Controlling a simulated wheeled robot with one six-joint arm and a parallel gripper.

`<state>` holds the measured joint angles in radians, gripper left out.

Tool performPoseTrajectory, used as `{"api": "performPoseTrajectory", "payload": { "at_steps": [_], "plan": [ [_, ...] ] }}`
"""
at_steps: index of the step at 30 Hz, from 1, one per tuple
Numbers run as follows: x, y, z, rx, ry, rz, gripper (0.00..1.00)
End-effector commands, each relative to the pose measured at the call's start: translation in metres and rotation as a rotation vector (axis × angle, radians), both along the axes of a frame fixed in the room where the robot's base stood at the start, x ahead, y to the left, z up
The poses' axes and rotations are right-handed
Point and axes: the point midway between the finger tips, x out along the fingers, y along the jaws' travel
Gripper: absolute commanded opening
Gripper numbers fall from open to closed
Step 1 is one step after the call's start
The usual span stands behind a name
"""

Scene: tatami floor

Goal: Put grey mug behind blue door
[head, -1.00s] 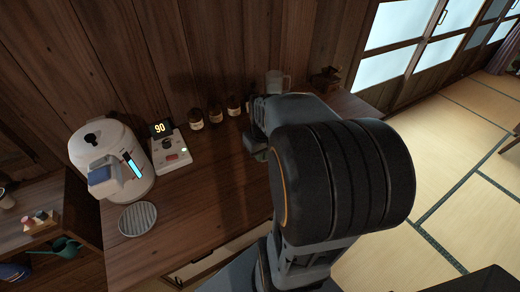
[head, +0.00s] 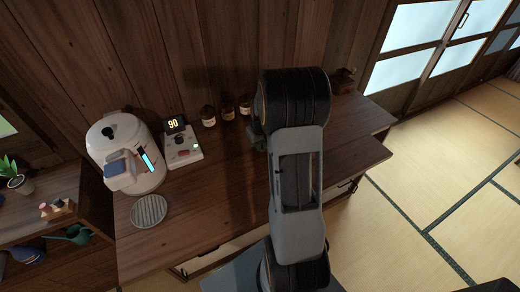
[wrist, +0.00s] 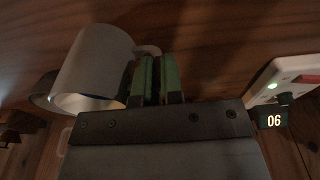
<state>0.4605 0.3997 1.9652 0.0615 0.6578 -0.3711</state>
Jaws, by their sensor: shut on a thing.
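The grey mug (wrist: 92,65) shows in the wrist view, tilted in the picture, just left of my gripper (wrist: 157,75). My gripper's green finger pads are close together at the handle side of the mug, shut on it. The hold seems to be on the handle, which is partly hidden by the pads. In the head view my arm hides the mug and the fingertips. No blue door can be made out in either view.
A white water dispenser (head: 125,155), a small device reading 90 (head: 182,148) and a round grate (head: 149,211) stand on the wooden counter (head: 225,190). Several brown bottles (head: 228,112) line the wall. A small dark wooden object (head: 343,80) is at the far right. Tatami (head: 440,190) lies beyond.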

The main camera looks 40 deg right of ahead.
Motion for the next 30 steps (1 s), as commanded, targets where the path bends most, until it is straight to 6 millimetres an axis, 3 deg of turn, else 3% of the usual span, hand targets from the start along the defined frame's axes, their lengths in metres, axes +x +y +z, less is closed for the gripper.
{"api": "performPoseTrajectory", "payload": {
  "at_steps": [10, 22, 23, 30],
  "plan": [
    [0.004, -0.001, -0.035, 0.001, 0.002, 0.0, 0.0],
    [0.004, -0.002, -0.04, 0.0, 0.0, 0.0, 0.0],
    [0.004, -0.001, -0.04, 0.0, 0.0, 0.0, 0.08],
    [0.004, -0.001, -0.039, 0.0, 0.0, 0.0, 0.31]
  ]
}}
